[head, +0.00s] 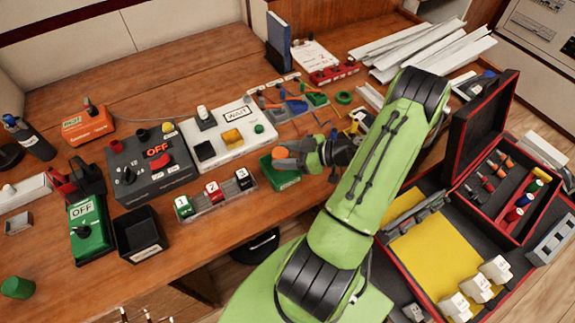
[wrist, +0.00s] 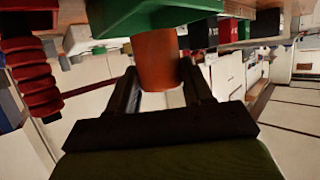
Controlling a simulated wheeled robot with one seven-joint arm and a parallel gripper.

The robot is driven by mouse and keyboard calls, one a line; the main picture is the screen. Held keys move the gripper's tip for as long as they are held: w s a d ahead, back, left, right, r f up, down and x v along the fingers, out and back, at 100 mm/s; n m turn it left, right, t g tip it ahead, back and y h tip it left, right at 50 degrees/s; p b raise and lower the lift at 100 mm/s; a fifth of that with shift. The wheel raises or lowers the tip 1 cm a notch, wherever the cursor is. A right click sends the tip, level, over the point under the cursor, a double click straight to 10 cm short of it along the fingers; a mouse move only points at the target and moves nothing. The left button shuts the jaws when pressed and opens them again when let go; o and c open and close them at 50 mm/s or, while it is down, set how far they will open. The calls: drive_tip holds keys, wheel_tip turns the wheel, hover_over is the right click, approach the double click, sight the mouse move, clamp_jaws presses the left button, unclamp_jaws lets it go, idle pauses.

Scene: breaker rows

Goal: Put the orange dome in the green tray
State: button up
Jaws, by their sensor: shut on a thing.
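The orange dome (head: 281,154) is between the fingers of my gripper (head: 291,153), at the end of my green arm. The green tray (head: 287,181) lies on the wooden desk, just below the dome in the head view. In the wrist view, the dome (wrist: 157,58) is held between the two dark fingers (wrist: 160,85), its far end against the green tray (wrist: 165,17) in the picture. I cannot tell whether it touches the tray. The tray's inside is mostly hidden by the gripper and dome.
A clear holder with numbered green, red and black blocks (head: 213,190) stands left of the tray. A white WAIT panel (head: 228,132) and a grey OFF panel (head: 150,165) are behind it. An open red-edged toolbox (head: 430,245) is at the right.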

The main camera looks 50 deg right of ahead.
drive_tip(key=shift+f+b, duration=0.5)
drive_tip(key=shift+f, duration=1.35)
drive_tip(key=o, duration=1)
drive_tip(key=shift+r, duration=0.15)
